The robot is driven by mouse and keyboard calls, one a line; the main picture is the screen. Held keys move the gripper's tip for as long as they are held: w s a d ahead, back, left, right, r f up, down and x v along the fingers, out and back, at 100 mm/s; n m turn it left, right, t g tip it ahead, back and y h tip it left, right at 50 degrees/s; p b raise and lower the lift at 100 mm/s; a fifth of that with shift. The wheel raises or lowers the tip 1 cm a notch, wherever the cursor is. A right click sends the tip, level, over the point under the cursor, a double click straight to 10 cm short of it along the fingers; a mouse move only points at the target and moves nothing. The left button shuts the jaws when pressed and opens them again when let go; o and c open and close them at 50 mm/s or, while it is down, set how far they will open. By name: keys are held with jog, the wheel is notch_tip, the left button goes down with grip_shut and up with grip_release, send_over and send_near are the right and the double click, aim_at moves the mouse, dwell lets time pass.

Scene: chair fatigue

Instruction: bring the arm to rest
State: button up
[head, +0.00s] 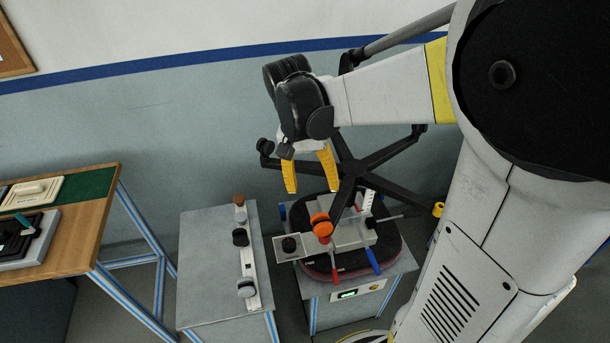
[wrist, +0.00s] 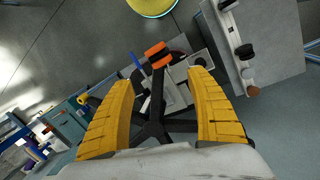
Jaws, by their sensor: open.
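My gripper (head: 309,172) has two yellow fingers and hangs in the air, fingers down, above the back of the chair test stand. In the wrist view my gripper (wrist: 165,95) is open with its fingers wide apart and nothing between them touching. My white arm (head: 390,88) reaches in from the right and bends down at the dark wrist. The black star-shaped chair base (head: 385,170) stands behind and below the gripper; it also shows between the fingers in the wrist view (wrist: 152,128). Part of the chair base is hidden by my gripper and arm.
A wooden bench (head: 85,235) is at far left. The wall (head: 150,130) is behind.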

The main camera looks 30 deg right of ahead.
dwell(0.4)
jog(key=s+a+f+n+t+y+b, duration=0.1)
jog(key=s+a+f+n+t+b, duration=0.5)
jog(key=b, duration=0.7)
jog(key=a+f+n+t, duration=0.1)
jog(key=a+f+t, duration=0.1)
jog(key=a, duration=0.1)
jog(key=shift+s+t+y, duration=0.3)
jog(key=shift+s+t, duration=0.1)
jog(key=shift+o, duration=0.2)
jog(key=shift+a, duration=0.1)
dwell(1.0)
